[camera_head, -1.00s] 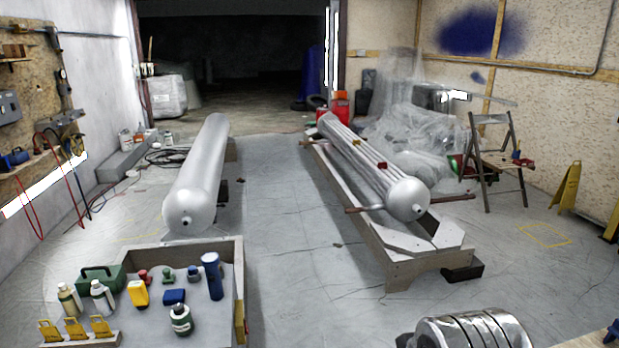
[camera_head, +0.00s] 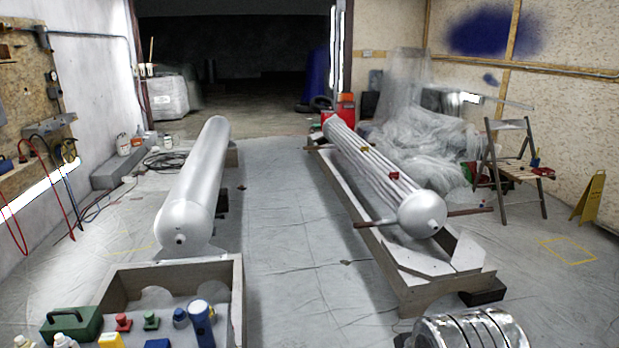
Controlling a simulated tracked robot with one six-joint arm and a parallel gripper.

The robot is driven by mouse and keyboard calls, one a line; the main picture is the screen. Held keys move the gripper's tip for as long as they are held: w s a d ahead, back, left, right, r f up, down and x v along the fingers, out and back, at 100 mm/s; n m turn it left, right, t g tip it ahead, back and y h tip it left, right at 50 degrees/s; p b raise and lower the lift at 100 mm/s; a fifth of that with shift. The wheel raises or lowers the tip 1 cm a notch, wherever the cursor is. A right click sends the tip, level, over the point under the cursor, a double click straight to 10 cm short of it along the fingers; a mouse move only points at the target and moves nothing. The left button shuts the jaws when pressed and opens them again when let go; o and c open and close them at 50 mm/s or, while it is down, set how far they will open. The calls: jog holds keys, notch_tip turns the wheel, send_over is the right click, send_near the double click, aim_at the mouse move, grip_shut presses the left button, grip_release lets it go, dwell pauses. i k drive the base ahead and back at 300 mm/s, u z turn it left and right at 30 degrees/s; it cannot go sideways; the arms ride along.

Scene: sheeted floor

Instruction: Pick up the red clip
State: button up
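A small red clip-like piece (camera_head: 393,176) sits on top of the ribbed silver cylinder (camera_head: 375,165) at right of centre. A yellow piece (camera_head: 364,149) of similar size sits farther back on the same cylinder. Other small red items are a red piece (camera_head: 123,322) on the bench at lower left and one on the folding chair's seat (camera_head: 543,172). They are too small to tell which are clips. My gripper is not in view.
A smooth silver cylinder (camera_head: 195,185) lies at left, with a wide clear floor lane (camera_head: 285,230) between the two. A wooden stand (camera_head: 425,280) holds the ribbed one. A silver ribbed drum (camera_head: 465,332) stands at lower right. A yellow floor sign (camera_head: 589,198) is at far right.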

aim_at(392, 175)
jog(key=i, duration=5.9)
